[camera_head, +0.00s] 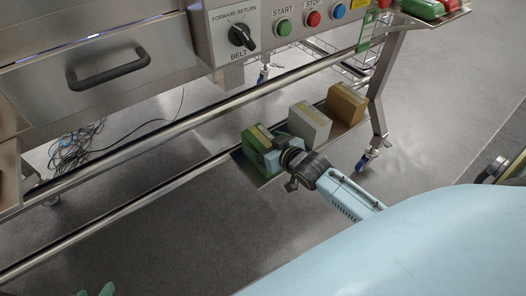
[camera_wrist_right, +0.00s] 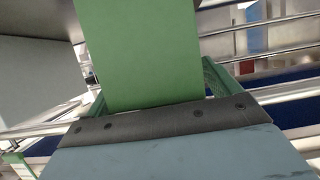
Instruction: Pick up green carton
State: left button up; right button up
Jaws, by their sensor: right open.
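The green carton (camera_head: 256,140) stands at the left end of a low shelf in the head view, left of a white carton and a brown carton. My right gripper (camera_head: 268,158) is at its near side, and its wrist hides part of the carton. In the right wrist view the green carton (camera_wrist_right: 142,50) stands between the two green fingers of the right gripper (camera_wrist_right: 155,92), which is open; I cannot tell whether the fingers touch it. Only the green tips of my left gripper (camera_head: 97,290) show at the bottom left edge, far from the cartons.
The white carton (camera_head: 310,122) and brown carton (camera_head: 346,105) stand close by on the shelf. A steel leg (camera_head: 378,110) stands at the right. Open floor lies in front.

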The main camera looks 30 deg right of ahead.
jog(key=c, duration=1.4)
jog(key=shift+r, duration=0.1)
